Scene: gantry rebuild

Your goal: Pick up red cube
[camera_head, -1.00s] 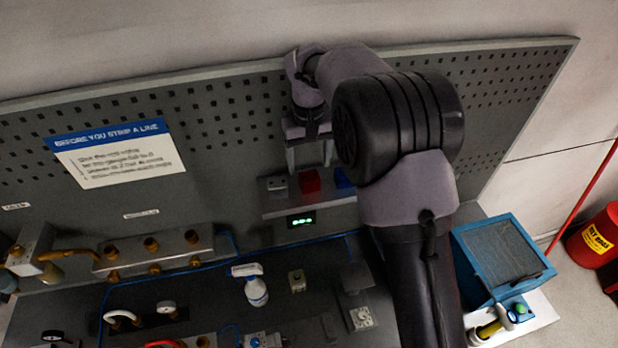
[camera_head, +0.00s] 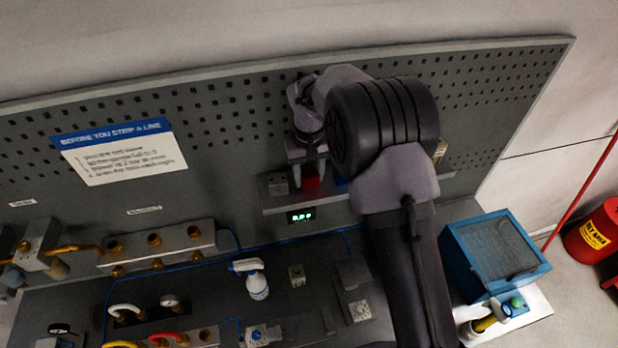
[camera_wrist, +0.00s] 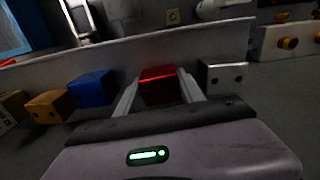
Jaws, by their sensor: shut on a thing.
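The red cube (camera_head: 311,183) sits on a narrow grey shelf (camera_head: 282,208) on the pegboard, between a grey cube (camera_head: 277,187) on its left and a blue cube (camera_head: 341,185) on its right. My gripper (camera_head: 310,178) reaches down from above with a finger on each side of the red cube. In the wrist view the red cube (camera_wrist: 158,86) lies between the two fingers of my gripper (camera_wrist: 157,88), which are shut on it. The cube appears to be still at shelf level. My arm hides part of the shelf to the right in the head view.
The wrist view shows the blue cube (camera_wrist: 92,88), an orange cube (camera_wrist: 50,106) and the grey cube (camera_wrist: 222,77) close beside my fingers. A spray bottle (camera_head: 256,284) stands on the bench below. A blue box (camera_head: 494,252) stands at the right.

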